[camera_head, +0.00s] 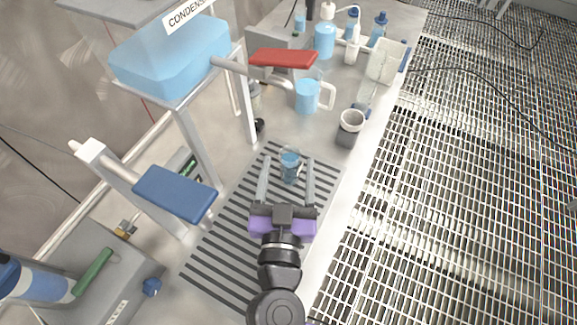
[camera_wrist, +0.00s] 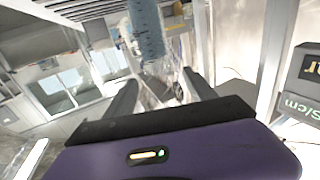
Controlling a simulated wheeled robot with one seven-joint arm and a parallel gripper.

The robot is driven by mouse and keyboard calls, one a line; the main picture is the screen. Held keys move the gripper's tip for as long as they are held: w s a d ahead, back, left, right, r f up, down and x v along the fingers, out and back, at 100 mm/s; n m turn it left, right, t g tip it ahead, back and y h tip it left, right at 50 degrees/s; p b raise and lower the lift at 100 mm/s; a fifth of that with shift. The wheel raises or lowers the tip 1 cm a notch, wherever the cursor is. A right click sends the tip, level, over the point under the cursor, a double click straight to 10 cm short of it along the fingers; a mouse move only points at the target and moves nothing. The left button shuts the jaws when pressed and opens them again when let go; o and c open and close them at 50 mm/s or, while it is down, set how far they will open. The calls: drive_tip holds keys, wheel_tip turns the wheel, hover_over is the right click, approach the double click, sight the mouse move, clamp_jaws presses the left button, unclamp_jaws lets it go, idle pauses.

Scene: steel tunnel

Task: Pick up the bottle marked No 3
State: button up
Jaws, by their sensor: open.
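No label reading "No 3" can be made out. Several bottles stand at the far end of the bench in the head view: a large blue one (camera_head: 324,41), a white-and-blue one (camera_head: 353,48) and a dark-capped blue one (camera_head: 378,30). My gripper (camera_head: 288,162) is open low over the striped mat (camera_head: 226,245). A small clear vessel with blue contents (camera_head: 290,166) stands between its fingers, apparently untouched. In the wrist view, the open fingers of my gripper (camera_wrist: 160,90) flank a clear, blurred shape, with a blue upright shape (camera_wrist: 146,28) above.
A raised blue tank (camera_head: 165,62) on a white frame and a red lever (camera_head: 283,57) are left of the bench middle. A blue jug (camera_head: 308,96) and a grey cup (camera_head: 350,128) stand beyond my gripper. A blue lever (camera_head: 175,193) is at left. Grated floor (camera_head: 450,190) lies right.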

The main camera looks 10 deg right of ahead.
sight(291, 147)
drive_tip(key=shift+f, duration=0.9)
drive_tip(key=shift+w+d+r+p, duration=0.15)
drive_tip(key=shift+w+p, duration=0.05)
drive_tip(key=shift+w, duration=0.35)
drive_tip(key=shift+w+d+r+p, duration=0.1)
drive_tip(key=shift+w+d+p, duration=0.05)
drive_tip(key=shift+w, duration=0.4)
drive_tip(key=w, duration=0.1)
drive_tip(key=w+p, duration=0.1)
drive_tip(key=w, duration=0.2)
drive_tip(key=shift+w+d+r, duration=0.1)
drive_tip(key=shift+w+d, duration=0.05)
drive_tip(key=shift+d, duration=0.25)
drive_tip(key=shift+w+d, duration=0.1)
drive_tip(key=shift+w, duration=0.4)
clamp_jaws()
